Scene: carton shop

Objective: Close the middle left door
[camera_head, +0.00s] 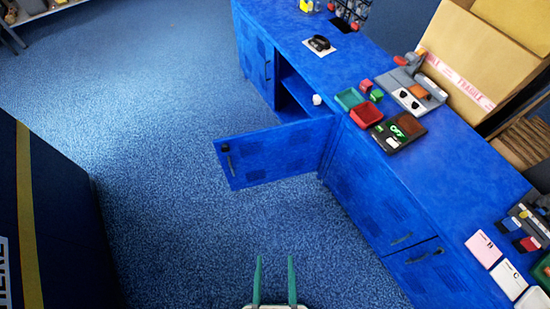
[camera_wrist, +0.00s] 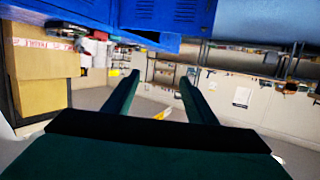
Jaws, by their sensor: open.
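A blue cabinet door (camera_head: 275,155) stands wide open in the head view, swung out from the long blue counter over the carpet. It has a dark handle (camera_head: 228,160) near its outer end. Behind it the open compartment (camera_head: 296,92) shows a shelf and a small white round object (camera_head: 317,99). My gripper (camera_head: 275,262) is at the bottom of the head view, open and empty, with two green fingers. It is apart from the door, over the carpet. In the wrist view the fingers (camera_wrist: 157,82) are spread with nothing between them.
Other counter doors (camera_head: 375,195) look shut. The countertop holds a green tray (camera_head: 349,98), a red tray (camera_head: 366,114), a dark sign (camera_head: 398,132) and cardboard boxes (camera_head: 470,50). A dark block with a yellow stripe (camera_head: 50,220) stands at left. Blue carpet (camera_head: 160,130) between is clear.

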